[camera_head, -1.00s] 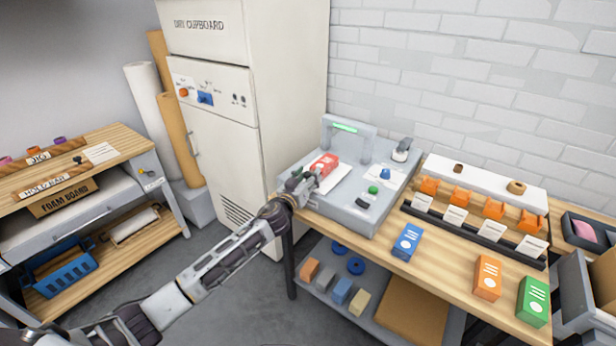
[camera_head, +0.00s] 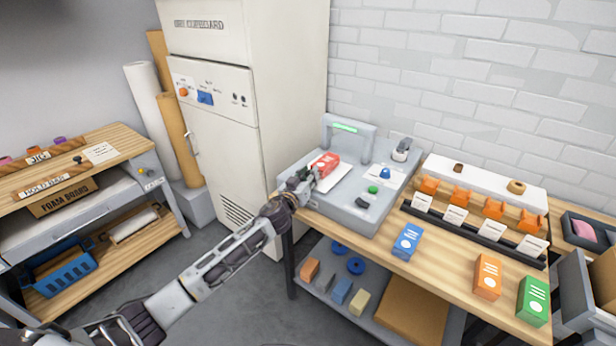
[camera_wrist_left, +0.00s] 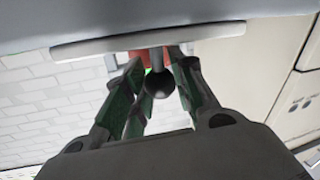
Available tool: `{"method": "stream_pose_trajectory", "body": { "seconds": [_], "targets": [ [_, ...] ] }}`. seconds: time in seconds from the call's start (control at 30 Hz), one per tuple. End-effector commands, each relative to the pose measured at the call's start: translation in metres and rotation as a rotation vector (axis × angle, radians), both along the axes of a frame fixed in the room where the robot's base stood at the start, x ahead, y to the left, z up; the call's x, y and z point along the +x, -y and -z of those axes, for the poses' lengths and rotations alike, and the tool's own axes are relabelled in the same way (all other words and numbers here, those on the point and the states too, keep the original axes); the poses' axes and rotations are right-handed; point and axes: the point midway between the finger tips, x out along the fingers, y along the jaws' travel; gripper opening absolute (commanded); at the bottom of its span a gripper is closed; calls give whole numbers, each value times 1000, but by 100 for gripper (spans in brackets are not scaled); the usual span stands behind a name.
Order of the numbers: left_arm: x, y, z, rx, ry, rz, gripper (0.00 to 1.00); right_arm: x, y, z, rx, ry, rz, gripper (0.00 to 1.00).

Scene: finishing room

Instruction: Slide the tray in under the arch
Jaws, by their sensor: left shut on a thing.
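The arch (camera_head: 348,128) is grey with a green light strip and stands at the back of a grey machine bed. The white tray (camera_head: 338,179) lies flat on the bed in front of the arch, with a red box (camera_head: 328,162) on it. My left gripper (camera_head: 304,181) is at the tray's near left end. In the left wrist view, its fingers close around a dark round knob (camera_wrist_left: 160,83) on a stem below the tray's edge (camera_wrist_left: 215,32). The exact finger contact is partly hidden. My right gripper is not in view.
A blue-topped peg (camera_head: 384,173), a green button (camera_head: 373,190) and a dark part sit on the bed right of the tray. A blue box (camera_head: 407,241) stands on the wooden bench. The cream cupboard (camera_head: 215,130) rises close on the left.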

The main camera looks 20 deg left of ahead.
Motion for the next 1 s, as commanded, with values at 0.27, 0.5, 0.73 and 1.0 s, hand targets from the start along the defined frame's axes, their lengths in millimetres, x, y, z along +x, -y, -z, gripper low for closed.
{"method": "stream_pose_trajectory", "body": {
  "seconds": [0.27,0.5,0.73,1.0],
  "targets": [
    [26,7,0,-2,1,-3,0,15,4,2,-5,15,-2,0],
    [33,10,-1,1,1,-2,0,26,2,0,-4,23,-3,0],
    [33,10,-1,1,1,-2,28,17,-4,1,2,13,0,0],
    [32,11,-1,0,1,-1,49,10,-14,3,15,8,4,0]
  ]
}}
